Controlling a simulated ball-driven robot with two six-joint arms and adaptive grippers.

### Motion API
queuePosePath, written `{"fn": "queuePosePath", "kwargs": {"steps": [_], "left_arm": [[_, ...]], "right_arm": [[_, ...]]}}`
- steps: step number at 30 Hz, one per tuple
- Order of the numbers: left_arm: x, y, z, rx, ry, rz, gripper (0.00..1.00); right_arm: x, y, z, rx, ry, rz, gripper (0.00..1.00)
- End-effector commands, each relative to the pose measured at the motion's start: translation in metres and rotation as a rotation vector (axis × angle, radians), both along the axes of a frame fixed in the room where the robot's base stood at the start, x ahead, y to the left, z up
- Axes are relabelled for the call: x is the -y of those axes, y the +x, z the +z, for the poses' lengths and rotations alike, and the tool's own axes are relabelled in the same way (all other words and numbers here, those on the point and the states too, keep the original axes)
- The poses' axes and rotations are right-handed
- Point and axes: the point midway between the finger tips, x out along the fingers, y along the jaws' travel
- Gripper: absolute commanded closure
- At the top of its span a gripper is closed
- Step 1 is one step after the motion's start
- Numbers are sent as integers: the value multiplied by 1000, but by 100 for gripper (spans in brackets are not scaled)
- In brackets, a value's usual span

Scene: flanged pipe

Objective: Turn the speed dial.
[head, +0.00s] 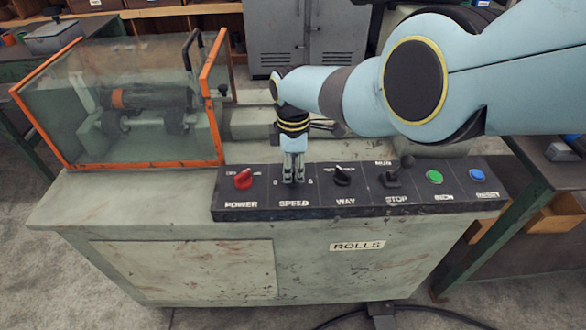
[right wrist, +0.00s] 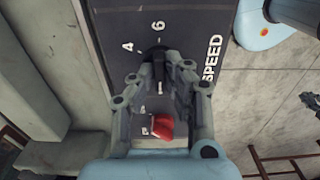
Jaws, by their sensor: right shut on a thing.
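The speed dial (right wrist: 160,66) is a black knob on the dark control panel (head: 323,206), above the SPEED label. In the head view my right gripper (head: 293,178) points down over it and mostly hides it. In the right wrist view the right gripper (right wrist: 160,72) has its fingertips closed on both sides of the dial. The numbers 4 and 6 show beside the dial there.
The red POWER knob (head: 243,179) is left of the dial and the black WAY knob (head: 342,176) is right of it. Further right are the STOP lever (head: 393,178), a green button (head: 434,177) and a blue button (head: 476,174). An orange-framed guard (head: 213,100) stands behind left.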

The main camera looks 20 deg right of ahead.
Motion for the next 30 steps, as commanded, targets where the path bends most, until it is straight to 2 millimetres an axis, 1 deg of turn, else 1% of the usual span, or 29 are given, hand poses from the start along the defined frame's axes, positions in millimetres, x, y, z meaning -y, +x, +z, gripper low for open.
{"fn": "queuePosePath", "kwargs": {"steps": [10, 11, 15, 25, 30], "left_arm": [[0, 0, 0, 0, 0, 0, 100], [0, 0, 0, 0, 0, 0, 100], [0, 0, 0, 0, 0, 0, 100], [-1, -1, 0, -1, 1, 0, 100], [0, -1, 0, 0, 0, 0, 100]], "right_arm": [[0, 1, 1, 3, -1, 4, 100], [0, 1, 1, 3, -1, 3, 84], [0, 1, 0, 2, -1, 3, 66], [0, 1, 1, 2, -1, 2, 65], [-1, 2, 10, 3, 0, 2, 65]]}}
